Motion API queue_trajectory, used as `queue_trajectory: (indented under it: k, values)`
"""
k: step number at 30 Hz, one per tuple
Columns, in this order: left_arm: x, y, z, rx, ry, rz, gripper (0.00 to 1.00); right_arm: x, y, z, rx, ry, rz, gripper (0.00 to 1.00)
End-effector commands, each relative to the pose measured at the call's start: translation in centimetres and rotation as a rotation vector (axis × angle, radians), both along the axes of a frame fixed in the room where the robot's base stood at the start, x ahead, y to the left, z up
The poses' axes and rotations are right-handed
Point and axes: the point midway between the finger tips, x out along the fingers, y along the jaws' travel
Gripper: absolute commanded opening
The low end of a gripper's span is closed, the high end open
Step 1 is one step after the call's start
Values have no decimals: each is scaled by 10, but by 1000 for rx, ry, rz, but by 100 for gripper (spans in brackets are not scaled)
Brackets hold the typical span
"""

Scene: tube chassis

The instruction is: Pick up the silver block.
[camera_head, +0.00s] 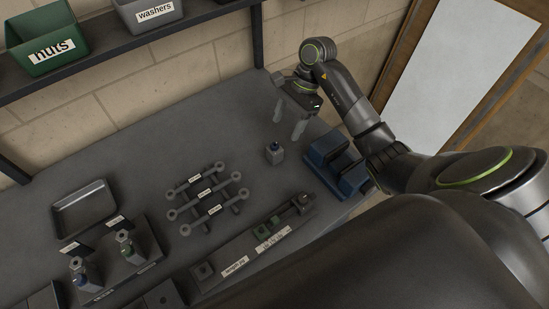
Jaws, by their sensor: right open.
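A small silver block (275,154) with a dark blue top stands upright on the grey bench, right of the middle. My right gripper (288,125) is above and slightly right of it in the picture. Its two fingers point down, spread apart with nothing between them. The block looks apart from the fingers, though the exact height gap is hard to judge. My left gripper is not in view.
A blue fixture (332,160) stands close right of the block. Rods with round ends (207,197) lie to its left. A long jig (255,240) is in front. A tray (84,208) and a stand with bottle-like pieces (146,252) are at left. Bins (45,58) sit on a shelf.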

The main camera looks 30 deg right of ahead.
Motion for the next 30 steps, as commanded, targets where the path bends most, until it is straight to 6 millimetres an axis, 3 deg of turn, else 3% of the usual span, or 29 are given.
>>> queue_trajectory:
  k: [1,5,21,30]
  values:
    - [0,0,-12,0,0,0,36,-1,4,-14,2,0,0,60]
    - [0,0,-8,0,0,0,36,-3,14,-33,4,4,0,60]
    - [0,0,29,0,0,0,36,-2,34,-76,2,5,-1,60]
    - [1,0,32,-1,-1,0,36,-2,41,-99,1,1,-1,60]
